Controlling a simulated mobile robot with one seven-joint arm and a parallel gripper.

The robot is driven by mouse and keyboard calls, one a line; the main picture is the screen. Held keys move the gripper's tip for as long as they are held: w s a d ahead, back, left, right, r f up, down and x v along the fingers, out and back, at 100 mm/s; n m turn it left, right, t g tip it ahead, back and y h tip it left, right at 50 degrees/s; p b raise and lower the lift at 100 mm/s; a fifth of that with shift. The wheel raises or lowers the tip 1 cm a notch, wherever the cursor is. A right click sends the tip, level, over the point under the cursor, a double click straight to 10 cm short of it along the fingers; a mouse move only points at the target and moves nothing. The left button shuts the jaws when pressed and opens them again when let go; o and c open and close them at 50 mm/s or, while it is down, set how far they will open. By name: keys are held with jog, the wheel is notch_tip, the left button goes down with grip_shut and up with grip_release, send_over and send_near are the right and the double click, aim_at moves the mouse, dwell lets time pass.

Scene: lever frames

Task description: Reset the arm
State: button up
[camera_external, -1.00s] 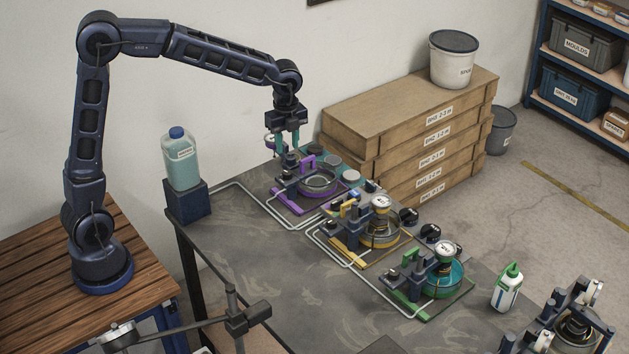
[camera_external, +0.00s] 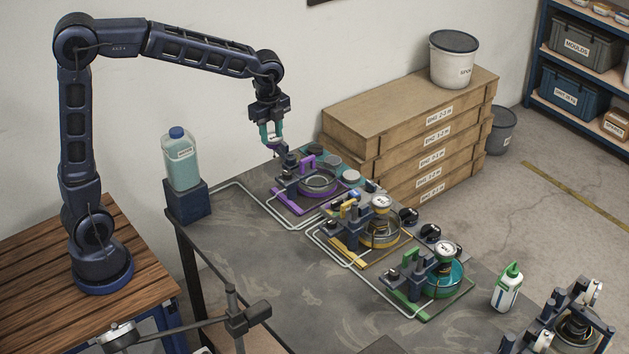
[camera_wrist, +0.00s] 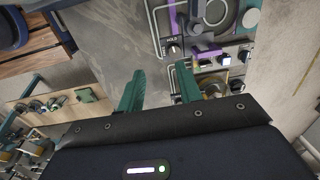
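My gripper (camera_external: 270,143) hangs from the raised arm, above and a little left of the purple station (camera_external: 290,205) at the back of the grey bench. Its two teal fingers stand apart in the wrist view (camera_wrist: 159,88), and I see nothing held between them. The purple station has a purple handle (camera_external: 307,162) and a round dish (camera_external: 318,182). In the wrist view the purple lever (camera_wrist: 207,52) lies beyond the right finger, next to a black knob marked "HOLD" (camera_wrist: 174,50).
A yellow station (camera_external: 348,252) and a green station (camera_external: 410,305) follow along the bench. A jug (camera_external: 181,163) stands on a dark block left of the gripper. Stacked wooden boxes (camera_external: 375,147) stand behind the bench. A white bottle (camera_external: 507,290) stands toward the bench's right.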

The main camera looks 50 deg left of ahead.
jog(key=s+a+r+n+t, duration=0.1)
jog(key=s+a+n, duration=0.3)
jog(key=s, duration=0.3)
jog(key=s+a+r+n+t, duration=0.1)
jog(key=s+a+r+n, duration=0.1)
jog(key=s+a+n, duration=0.3)
jog(key=s+a+r+n+t, duration=0.1)
jog(key=s+a+n, duration=0.3)
jog(key=s, duration=0.7)
jog(key=shift+s+a+r, duration=0.2)
jog(key=shift+a+r, duration=0.05)
jog(key=shift+a, duration=0.05)
jog(key=s+a+f+n+t, duration=0.1)
jog(key=s+a+f+n, duration=0.1)
jog(key=s+n, duration=0.2)
jog(key=s, duration=0.3)
jog(key=shift+a+f+n, duration=0.2)
jog(key=shift+a+n, duration=0.1)
jog(key=shift+c, duration=0.4)
